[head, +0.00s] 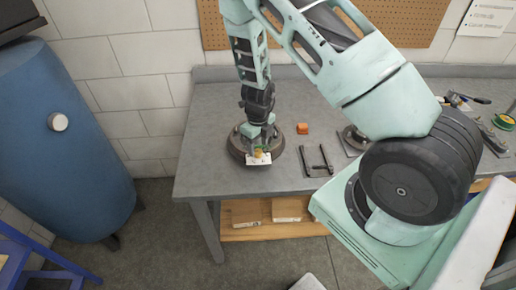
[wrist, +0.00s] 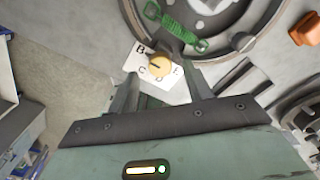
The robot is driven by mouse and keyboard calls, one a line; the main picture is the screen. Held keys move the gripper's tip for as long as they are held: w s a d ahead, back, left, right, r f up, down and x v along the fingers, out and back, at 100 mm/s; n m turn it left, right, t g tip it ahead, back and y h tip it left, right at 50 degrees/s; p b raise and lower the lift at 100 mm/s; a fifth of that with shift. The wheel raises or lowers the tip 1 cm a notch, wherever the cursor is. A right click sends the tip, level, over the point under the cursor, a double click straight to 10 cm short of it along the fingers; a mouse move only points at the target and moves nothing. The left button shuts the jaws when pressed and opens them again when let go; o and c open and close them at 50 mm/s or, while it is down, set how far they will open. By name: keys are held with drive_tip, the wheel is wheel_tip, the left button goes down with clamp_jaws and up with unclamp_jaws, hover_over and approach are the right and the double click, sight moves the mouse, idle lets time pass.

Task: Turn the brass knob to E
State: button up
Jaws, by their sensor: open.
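The brass knob (wrist: 160,65) sits on a white card (wrist: 140,60) with black letters. A dark mark on the knob appears to point left, between B and C. My gripper (wrist: 162,84) is open, its fingertips on either side of the knob's near edge; whether they touch it I cannot tell. In the head view, my gripper (head: 260,143) is above the card (head: 252,161) at the bench's front, and the knob (head: 263,154) is partly hidden.
A dark round flange (head: 236,150) lies right behind the card, with a green coiled cord (wrist: 178,22) on it. An orange block (head: 303,128) and a dark U-shaped bracket (head: 318,161) lie to the right. The grey bench (head: 205,150) is clear at left.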

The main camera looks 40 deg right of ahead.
sight(258, 153)
drive_tip(key=shift+f, duration=1.2)
drive_tip(key=c, duration=1)
